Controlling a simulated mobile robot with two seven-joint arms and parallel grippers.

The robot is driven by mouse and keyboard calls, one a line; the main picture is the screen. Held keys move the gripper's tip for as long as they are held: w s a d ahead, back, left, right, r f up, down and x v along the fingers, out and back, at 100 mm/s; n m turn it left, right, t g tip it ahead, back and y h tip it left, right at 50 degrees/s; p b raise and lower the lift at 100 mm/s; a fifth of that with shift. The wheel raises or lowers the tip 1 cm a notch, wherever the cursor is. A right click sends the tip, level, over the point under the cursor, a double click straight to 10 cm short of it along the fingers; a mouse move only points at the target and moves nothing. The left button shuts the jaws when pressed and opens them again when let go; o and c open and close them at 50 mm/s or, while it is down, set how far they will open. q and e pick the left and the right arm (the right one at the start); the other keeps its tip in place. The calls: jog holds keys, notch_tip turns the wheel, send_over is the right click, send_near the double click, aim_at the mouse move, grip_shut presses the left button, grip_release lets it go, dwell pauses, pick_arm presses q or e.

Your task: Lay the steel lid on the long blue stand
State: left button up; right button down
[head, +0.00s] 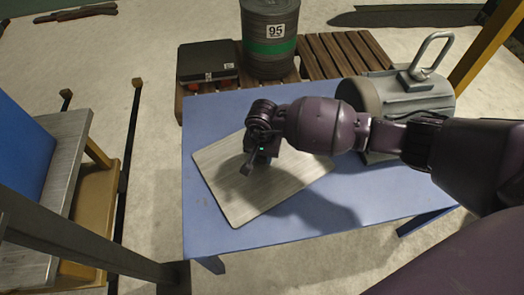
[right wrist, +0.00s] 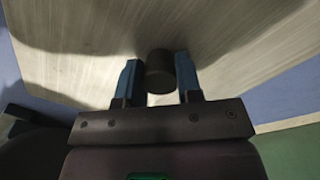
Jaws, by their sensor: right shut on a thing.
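The steel lid (head: 225,195) is a flat, brushed grey square plate, turned at an angle over the left half of the long blue stand (head: 370,205). I cannot tell whether it touches the stand's top or hangs just above it. My right gripper (head: 249,168) is over the lid's middle. In the right wrist view, its blue fingers close on the lid's dark round knob (right wrist: 160,72), with the plate (right wrist: 230,40) spread out beneath. The gripper hides part of the lid in the head view. My left gripper is not in view.
A grey metal canister with a handle (head: 415,95) stands at the stand's right end. Behind are a wooden pallet (head: 345,50), a dark barrel with a green band (head: 270,35) and a black case (head: 207,60). A steel-topped bench (head: 70,150) stands at left.

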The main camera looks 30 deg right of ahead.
jog(key=shift+w+r, duration=0.15)
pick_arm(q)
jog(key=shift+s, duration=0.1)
pick_arm(e)
jog(key=c, duration=0.8)
grip_release()
pick_arm(q)
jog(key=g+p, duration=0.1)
jog(key=p, duration=0.3)
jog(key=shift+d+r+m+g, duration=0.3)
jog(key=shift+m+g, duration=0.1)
pick_arm(e)
notch_tip(320, 180, up, 12)
jog(key=shift+f, duration=0.1)
